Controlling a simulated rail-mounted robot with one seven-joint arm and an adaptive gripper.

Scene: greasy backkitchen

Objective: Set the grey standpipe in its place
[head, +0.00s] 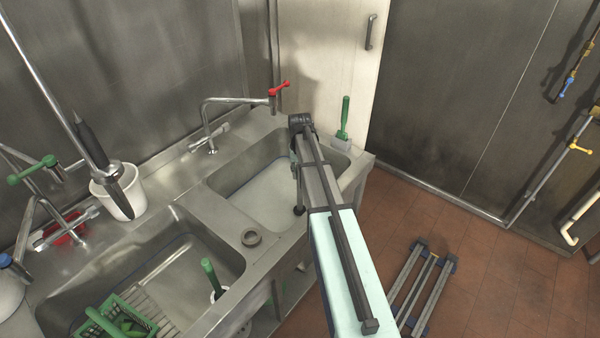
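My arm reaches up from the bottom of the head view over the front edge of the right sink basin (262,195). At its far end is a dark joint, and a slim dark grey part (297,183) hangs down from there into the basin, ending in a wider dark foot. I cannot tell whether this part is the grey standpipe or a piece of my gripper. My fingertips are hidden behind the arm, so their opening does not show. The drain of the right basin is not visible.
A green-handled tool (344,118) stands at the sink's right end. The left basin holds a green crate (148,314) and a green-handled item (211,276). A white bucket (121,190) stands behind.

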